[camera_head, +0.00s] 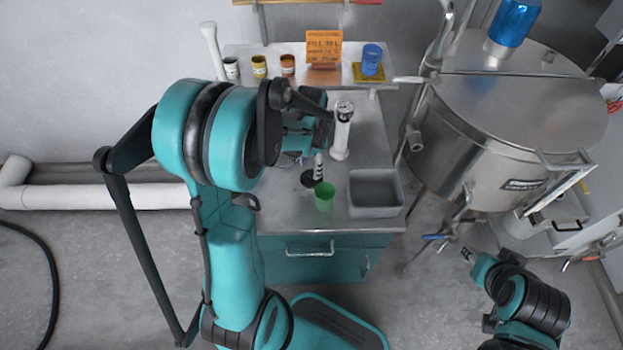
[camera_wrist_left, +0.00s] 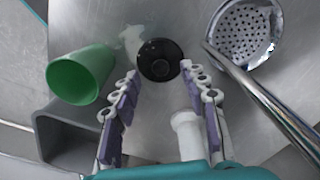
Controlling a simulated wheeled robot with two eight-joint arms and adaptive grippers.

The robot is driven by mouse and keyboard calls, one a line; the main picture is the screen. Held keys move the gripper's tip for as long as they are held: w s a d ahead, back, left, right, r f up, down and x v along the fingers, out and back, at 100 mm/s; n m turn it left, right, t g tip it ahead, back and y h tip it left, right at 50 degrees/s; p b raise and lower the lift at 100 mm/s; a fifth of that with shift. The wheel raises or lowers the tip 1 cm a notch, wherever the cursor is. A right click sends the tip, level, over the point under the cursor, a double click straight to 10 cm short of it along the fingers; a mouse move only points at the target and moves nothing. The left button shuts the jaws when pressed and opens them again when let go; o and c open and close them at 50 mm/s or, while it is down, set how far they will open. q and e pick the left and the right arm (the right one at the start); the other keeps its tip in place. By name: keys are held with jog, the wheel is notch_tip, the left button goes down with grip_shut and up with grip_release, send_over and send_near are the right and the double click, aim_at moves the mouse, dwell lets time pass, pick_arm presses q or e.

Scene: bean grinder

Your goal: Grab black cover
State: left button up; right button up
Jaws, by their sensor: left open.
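The black cover (camera_wrist_left: 160,60) is a round dark disc lying on the metal worktop. In the head view it is a small dark patch (camera_head: 307,179) beside the green cup, partly hidden by my gripper. My left gripper (camera_wrist_left: 158,72) is open and empty, pointing down over the worktop. In the wrist view its two fingertips lie to either side of the cover's lower part; contact is not visible. In the head view my left gripper (camera_head: 311,166) is mostly hidden by its own arm. My right gripper (camera_head: 467,254) is low at the right, away from the worktop.
A green cup (camera_head: 324,196) stands close to the cover, and a grey bin (camera_head: 376,209) is to its right. A white upright cylinder (camera_head: 342,135) stands behind. A perforated metal strainer (camera_wrist_left: 243,32) with a long handle lies near the right finger. A large steel tank (camera_head: 460,130) stands right.

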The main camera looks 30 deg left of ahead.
aim_at(311, 174)
pick_arm(q)
notch_tip(311, 174, down, 4)
jog(key=shift+r+b, duration=0.25)
jog(key=shift+b, duration=0.25)
jog(key=shift+r, duration=0.1)
grip_shut()
